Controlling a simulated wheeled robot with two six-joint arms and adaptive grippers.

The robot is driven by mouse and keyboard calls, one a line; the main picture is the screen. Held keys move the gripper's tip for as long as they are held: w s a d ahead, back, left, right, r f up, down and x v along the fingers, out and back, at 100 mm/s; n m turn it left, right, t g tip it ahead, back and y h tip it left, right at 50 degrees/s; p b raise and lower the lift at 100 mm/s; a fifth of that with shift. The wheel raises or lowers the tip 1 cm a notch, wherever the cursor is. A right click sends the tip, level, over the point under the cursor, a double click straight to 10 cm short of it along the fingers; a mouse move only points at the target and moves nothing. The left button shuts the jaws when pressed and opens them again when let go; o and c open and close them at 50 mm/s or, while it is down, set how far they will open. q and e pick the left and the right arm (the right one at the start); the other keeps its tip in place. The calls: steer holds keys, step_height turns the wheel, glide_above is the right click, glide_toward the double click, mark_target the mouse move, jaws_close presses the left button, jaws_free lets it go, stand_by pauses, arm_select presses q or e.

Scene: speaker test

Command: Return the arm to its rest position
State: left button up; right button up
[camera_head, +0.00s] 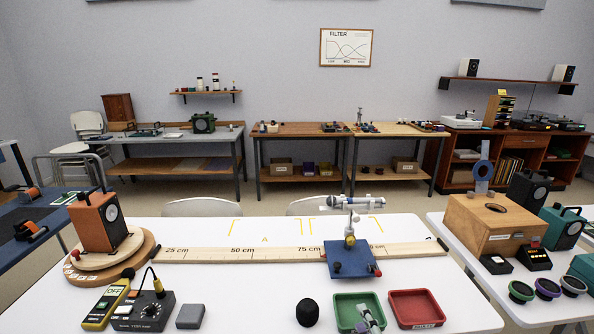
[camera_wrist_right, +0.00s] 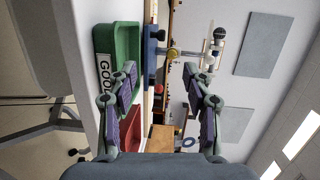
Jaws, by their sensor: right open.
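My right gripper (camera_head: 368,318) shows at the bottom edge of the head view, in front of part of the green tray (camera_head: 347,303). Most of its arm is out of the picture. In the right wrist view my right gripper (camera_wrist_right: 160,72) has its two fingers spread wide with nothing between them. The green tray, labelled GOOD, also shows there beside the left finger (camera_wrist_right: 118,40). The microphone on its blue-based stand (camera_head: 350,262) is beyond the gripper and apart from it. My left gripper is in neither view.
A red tray (camera_head: 416,308) lies right of the green one. A black foam cover (camera_head: 307,312), a grey block (camera_head: 190,316), a meter (camera_head: 143,311) and a yellow handheld device (camera_head: 106,304) are on the white table. An orange speaker (camera_head: 97,222) stands on a turntable. A ruler rail (camera_head: 215,255) crosses the table.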

steer(key=s+f+n+g, duration=0.65)
steer(key=s+n, duration=0.35)
steer(key=n, duration=0.2)
steer(key=s+d+n+g+h, duration=0.45)
steer(key=s+d+g, duration=0.2)
steer(key=s, duration=0.45)
steer(key=s+d+f+g+p, duration=0.1)
steer(key=s+d+f+p, duration=0.1)
steer(key=f, duration=1)
steer(key=s+d+f+p, duration=0.2)
steer(key=f, duration=1)
arm_select(q)
step_height(320, 180, up, 7)
steer(key=p, duration=0.3)
steer(key=shift+s, duration=0.45)
arm_select(e)
steer(key=s+f, duration=0.6)
steer(key=s, duration=0.2)
steer(key=s+f+g, duration=0.1)
steer(key=s+f, duration=0.5)
steer(key=s, duration=0.3)
steer(key=shift+s+d+f+m, duration=0.25)
steer(key=shift+d+m, duration=0.2)
